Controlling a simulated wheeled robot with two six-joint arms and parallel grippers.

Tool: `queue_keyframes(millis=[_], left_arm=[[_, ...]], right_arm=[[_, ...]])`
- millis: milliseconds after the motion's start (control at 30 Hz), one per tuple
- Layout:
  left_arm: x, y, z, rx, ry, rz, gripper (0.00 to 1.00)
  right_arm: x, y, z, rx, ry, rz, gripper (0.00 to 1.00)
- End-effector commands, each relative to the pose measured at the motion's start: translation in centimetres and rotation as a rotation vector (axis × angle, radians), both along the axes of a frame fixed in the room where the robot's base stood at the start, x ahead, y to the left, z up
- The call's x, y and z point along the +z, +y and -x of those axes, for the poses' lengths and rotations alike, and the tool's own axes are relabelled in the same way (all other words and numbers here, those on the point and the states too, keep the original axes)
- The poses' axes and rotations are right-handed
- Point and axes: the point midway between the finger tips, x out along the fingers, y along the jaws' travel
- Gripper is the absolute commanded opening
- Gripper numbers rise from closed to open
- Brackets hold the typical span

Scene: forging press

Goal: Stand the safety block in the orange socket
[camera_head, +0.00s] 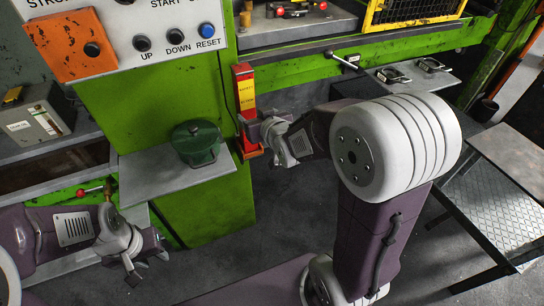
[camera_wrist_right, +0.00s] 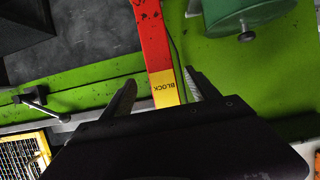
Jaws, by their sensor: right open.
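The safety block is a slim red bar (camera_head: 244,77) with a yellow label band, upright against the green press column. In the wrist view its red part (camera_wrist_right: 153,40) runs up to a yellow part marked BLOCK, between my fingers. My right gripper (camera_head: 253,128) is open around the bar, with a gap beside each finger. An orange-red piece at the bar's foot (camera_head: 251,151) looks like the socket; my gripper partly hides it, and I cannot tell whether the bar sits in it. My left gripper (camera_head: 147,264) hangs low at the left, its fingers apart and empty.
A green lidded pot (camera_head: 196,143) stands on a grey shelf (camera_head: 150,184) left of the block. A control panel (camera_head: 150,35) is above. A lever (camera_head: 342,61) sticks out at right. A checker-plate table (camera_head: 505,205) stands at far right.

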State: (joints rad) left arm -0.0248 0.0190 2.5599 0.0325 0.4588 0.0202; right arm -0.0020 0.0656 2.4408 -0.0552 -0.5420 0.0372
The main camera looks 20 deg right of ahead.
Motion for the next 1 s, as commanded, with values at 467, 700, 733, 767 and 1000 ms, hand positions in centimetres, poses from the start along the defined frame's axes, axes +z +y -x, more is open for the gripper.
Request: queue_keyframes(millis=[467,700,733,767,1000], left_arm=[[0.0,0.0,0.0,0.000,0.000,0.000,0.36],[0.2,0.0,0.0,0.000,0.000,0.000,0.36],[0.6,0.0,0.0,0.000,0.000,0.000,0.36],[1.2,0.0,0.0,0.000,0.000,0.000,0.36],[4.1,0.0,0.0,0.000,-0.001,0.000,0.36]], right_arm=[[-15.8,0.1,22.5,-0.038,1.067,-0.011,0.69],[-15.7,0.1,22.7,-0.038,1.076,-0.011,0.69],[-15.3,0.1,22.7,-0.038,1.076,-0.011,0.69],[-14.7,0.1,22.7,-0.038,1.075,-0.011,0.69],[-11.8,0.1,22.6,-0.038,1.074,-0.011,0.69]])
